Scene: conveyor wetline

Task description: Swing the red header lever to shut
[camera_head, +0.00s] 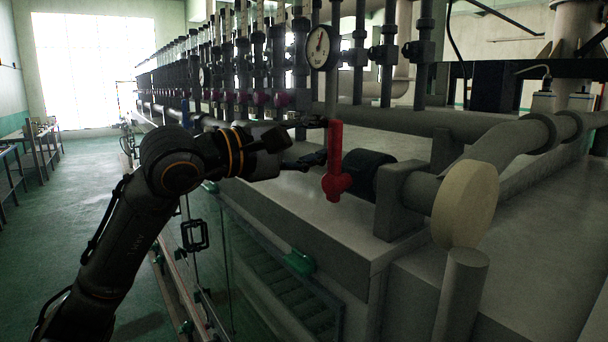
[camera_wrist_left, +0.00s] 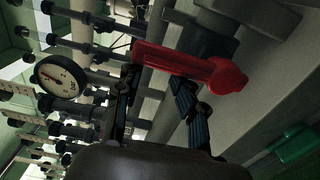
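The red header lever (camera_head: 335,150) stands upright in the head view, its round hub (camera_head: 337,185) at the lower end beside a dark valve body (camera_head: 369,174). My left gripper (camera_head: 319,141) comes in from the left, right at the lever. In the left wrist view the red lever (camera_wrist_left: 180,63) lies across the picture just beyond the fingertips. My left gripper (camera_wrist_left: 156,82) is open there, with a gap between its two fingers. I cannot tell whether a finger touches the lever. My right gripper is in neither view.
A pressure gauge (camera_head: 321,48) and rows of vertical pipes stand behind the lever. A thick header pipe with a pale round end cap (camera_head: 465,204) lies to the right. Green latches (camera_head: 299,263) sit on the machine's front. The aisle floor at left is open.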

